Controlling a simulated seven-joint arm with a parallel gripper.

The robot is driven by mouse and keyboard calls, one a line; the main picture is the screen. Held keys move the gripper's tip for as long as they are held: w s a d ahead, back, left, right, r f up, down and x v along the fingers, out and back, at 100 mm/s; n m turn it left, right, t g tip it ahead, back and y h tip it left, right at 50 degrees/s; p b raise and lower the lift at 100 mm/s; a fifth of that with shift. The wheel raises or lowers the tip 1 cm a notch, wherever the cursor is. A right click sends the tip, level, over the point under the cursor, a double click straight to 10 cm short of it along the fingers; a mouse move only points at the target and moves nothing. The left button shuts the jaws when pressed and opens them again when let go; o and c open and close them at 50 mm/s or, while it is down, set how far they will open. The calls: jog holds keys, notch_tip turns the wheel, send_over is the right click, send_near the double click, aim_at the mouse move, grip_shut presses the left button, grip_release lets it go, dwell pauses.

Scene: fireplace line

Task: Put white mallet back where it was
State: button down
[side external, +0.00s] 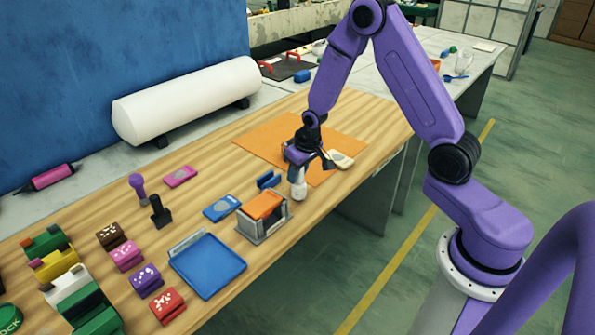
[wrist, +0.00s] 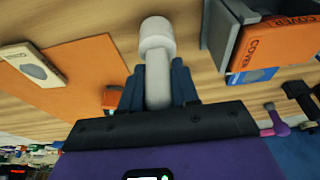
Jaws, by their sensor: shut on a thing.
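The white mallet (side external: 299,188) hangs below my gripper (side external: 302,165) in the side view, next to the front right edge of the wooden table. In the wrist view, my gripper (wrist: 158,84) is shut on the handle of the white mallet (wrist: 157,35), with its wider head pointing away from the jaws. The head is close above the wood; I cannot tell whether it touches. The mallet is just right of the grey holder with orange boxes (side external: 263,206) and beside the orange mat (side external: 262,138).
A cream box (side external: 341,159) lies on the mat's right corner. A purple mallet (side external: 138,186) and a black one (side external: 159,211) stand farther left.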

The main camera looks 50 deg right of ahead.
jog(key=shift+f, duration=0.55)
jog(key=c, duration=1.2)
grip_release()
jog(key=shift+o, duration=0.2)
jog(key=o, duration=0.6)
jog(key=shift+c, duration=0.2)
jog(key=c, duration=0.3)
jog(key=shift+v, duration=2.5)
